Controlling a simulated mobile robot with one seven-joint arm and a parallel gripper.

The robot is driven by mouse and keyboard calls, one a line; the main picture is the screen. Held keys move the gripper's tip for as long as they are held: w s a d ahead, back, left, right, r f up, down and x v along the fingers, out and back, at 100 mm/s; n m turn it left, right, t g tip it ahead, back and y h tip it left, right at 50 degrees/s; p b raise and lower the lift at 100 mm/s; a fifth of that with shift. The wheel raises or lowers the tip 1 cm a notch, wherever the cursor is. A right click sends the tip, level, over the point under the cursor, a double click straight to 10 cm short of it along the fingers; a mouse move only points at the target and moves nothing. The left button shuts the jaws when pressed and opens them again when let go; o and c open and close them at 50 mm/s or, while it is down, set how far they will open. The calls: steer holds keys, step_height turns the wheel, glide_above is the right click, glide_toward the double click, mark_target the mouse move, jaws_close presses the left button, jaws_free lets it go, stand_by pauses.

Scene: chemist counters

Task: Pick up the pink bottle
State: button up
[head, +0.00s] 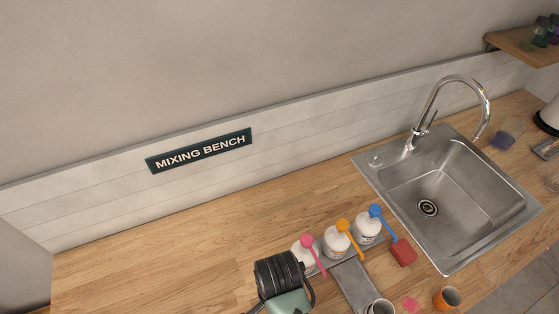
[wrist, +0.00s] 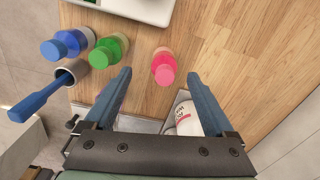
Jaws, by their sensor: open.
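The pink bottle (wrist: 164,67) stands on the wooden counter in the wrist view, with its cap toward the camera. My gripper (wrist: 159,73) is open, with one blue-grey finger on each side of the bottle in the picture. I see no contact, and the height of the fingertips above the counter is hard to tell. In the head view, my dark wrist and green gripper body show at the bottom edge, and the fingers are out of view. I cannot make out the pink bottle there.
In the wrist view, a green bottle (wrist: 108,50), a blue bottle (wrist: 70,43) and a cup with a blue-handled tool (wrist: 40,104) stand left. A white jar (wrist: 186,118) is near the right finger. The head view shows a sink (head: 440,190) at right.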

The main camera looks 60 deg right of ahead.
steer(key=shift+w+d+f+p, duration=0.15)
steer(key=shift+f+p, duration=0.1)
steer(key=shift+f, duration=0.85)
steer(key=shift+d+f+p, duration=0.15)
steer(key=shift+f+p, duration=0.1)
steer(key=shift+f, duration=0.8)
steer(key=shift+w+d+f+p, duration=0.15)
steer(key=shift+f+p, duration=0.1)
steer(key=shift+f, duration=0.85)
steer(key=c, duration=1.3)
jaws_close()
steer(key=shift+r, duration=0.15)
